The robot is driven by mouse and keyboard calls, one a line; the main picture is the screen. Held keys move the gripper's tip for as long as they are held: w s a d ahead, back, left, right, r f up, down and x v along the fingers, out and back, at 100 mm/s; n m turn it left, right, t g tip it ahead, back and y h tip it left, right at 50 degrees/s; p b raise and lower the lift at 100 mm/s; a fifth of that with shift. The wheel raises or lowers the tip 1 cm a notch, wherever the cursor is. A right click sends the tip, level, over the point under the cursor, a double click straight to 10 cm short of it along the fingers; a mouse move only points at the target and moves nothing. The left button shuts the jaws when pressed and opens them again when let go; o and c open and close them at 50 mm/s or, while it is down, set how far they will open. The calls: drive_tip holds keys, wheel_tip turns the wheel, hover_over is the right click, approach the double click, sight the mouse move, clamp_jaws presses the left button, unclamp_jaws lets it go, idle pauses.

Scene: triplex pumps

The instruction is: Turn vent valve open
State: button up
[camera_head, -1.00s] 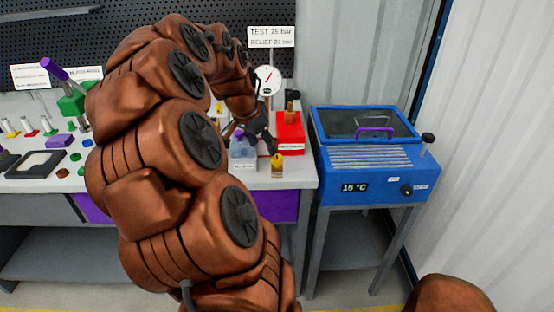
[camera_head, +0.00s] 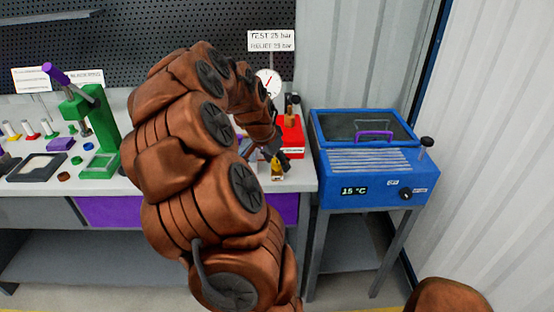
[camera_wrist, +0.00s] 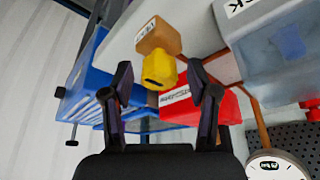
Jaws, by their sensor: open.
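The vent valve is a yellow knob (camera_wrist: 160,72) on a brass-brown block (camera_wrist: 158,37) with a small white label, too blurred to read. It also shows as a small yellow and brown piece (camera_head: 277,173) at the bench's front right in the head view. My gripper (camera_wrist: 161,80) is open, its two dark fingertips on either side of the knob in the wrist view. I cannot tell whether they touch it. In the head view my gripper (camera_head: 277,153) is just above and behind the valve, partly hidden by my arm.
A red box (camera_head: 291,137) stands behind the valve, with a pressure gauge (camera_head: 268,82) beyond. A grey translucent tank (camera_wrist: 272,50) is close by in the wrist view. A blue bath (camera_head: 372,160) stands right of the bench. A green press (camera_head: 88,118) is at left.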

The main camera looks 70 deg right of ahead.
drive_tip(key=shift+c, duration=0.3)
clamp_jaws()
drive_tip(key=shift+n, duration=0.3)
drive_tip(key=n+t+b, duration=0.1)
drive_tip(key=n, duration=0.2)
drive_tip(key=shift+n+t, duration=0.4)
drive_tip(key=n+t+b, duration=0.1)
drive_tip(key=n, duration=0.1)
drive_tip(key=n+b, duration=0.1)
drive_tip(key=n, duration=0.1)
drive_tip(key=shift+f+n+t+b, duration=0.15)
drive_tip(key=shift+n+t+b, duration=0.15)
drive_tip(key=shift+t, duration=0.1)
drive_tip(key=n+t+y+b, duration=0.1)
drive_tip(key=n+b, duration=0.2)
drive_tip(key=n, duration=0.1)
drive_tip(key=n+t+y+b, duration=0.1)
drive_tip(key=n+b, duration=0.1)
drive_tip(key=n, duration=0.2)
drive_tip(key=shift+n, duration=0.3)
drive_tip(key=shift+r+y+b, duration=0.2)
drive_tip(key=shift+y+b, duration=0.1)
drive_tip(key=shift+b, duration=0.05)
